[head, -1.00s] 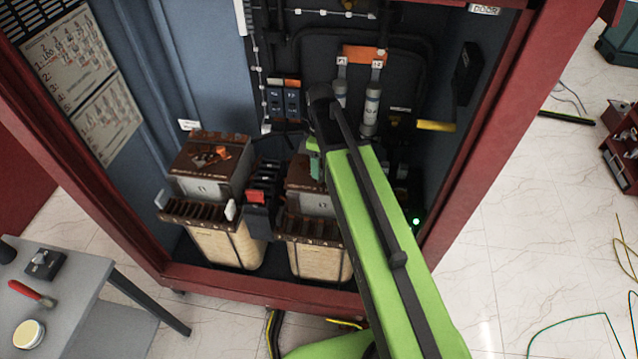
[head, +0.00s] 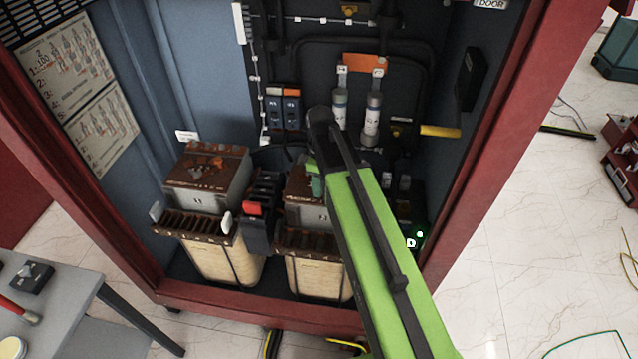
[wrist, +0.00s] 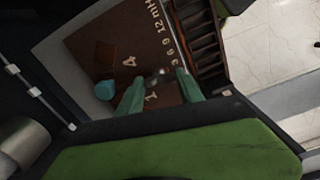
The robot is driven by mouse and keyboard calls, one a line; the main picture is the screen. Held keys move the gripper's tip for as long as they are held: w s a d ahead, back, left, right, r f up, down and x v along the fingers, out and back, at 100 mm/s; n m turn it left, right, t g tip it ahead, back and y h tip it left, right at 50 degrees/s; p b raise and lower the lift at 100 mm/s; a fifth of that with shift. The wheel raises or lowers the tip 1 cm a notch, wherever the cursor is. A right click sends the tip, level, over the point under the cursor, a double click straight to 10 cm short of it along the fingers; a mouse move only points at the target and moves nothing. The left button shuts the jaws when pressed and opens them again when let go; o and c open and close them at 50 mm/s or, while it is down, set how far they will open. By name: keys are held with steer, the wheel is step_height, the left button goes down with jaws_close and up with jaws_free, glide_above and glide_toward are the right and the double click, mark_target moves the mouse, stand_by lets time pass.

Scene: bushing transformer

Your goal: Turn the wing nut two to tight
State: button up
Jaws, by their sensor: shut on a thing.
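The right transformer (head: 313,217) stands in the cabinet, with my arm covering much of its top in the head view. Its brown top plate (wrist: 95,40) fills the middle of the wrist view, with printed digits on it. My gripper (wrist: 158,77) has its two green fingers at this plate, on either side of a small dark metallic piece, which looks like the wing nut (wrist: 159,74). The fingers hold it near the printed "1". The nut's wings and thread are too small and dark to make out. In the head view the gripper is mostly hidden behind my arm.
A teal cap (wrist: 105,90) sits on the plate beside the left finger. The left transformer (head: 208,185) and a dark block with a red part (head: 254,209) stand to the left. Two fuse-like cylinders (head: 371,118) are behind. The red cabinet frame (head: 500,150) borders the right.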

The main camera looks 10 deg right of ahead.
steer(key=shift+w+m, duration=0.1)
steer(key=shift+m, duration=0.2)
steer(key=m, duration=0.2)
steer(key=shift+m, duration=0.3)
steer(key=m, duration=0.4)
steer(key=shift+m, duration=0.3)
steer(key=m, duration=0.4)
steer(key=shift+m, duration=1.8)
steer(key=o, duration=1.4)
steer(key=shift+c, duration=0.2)
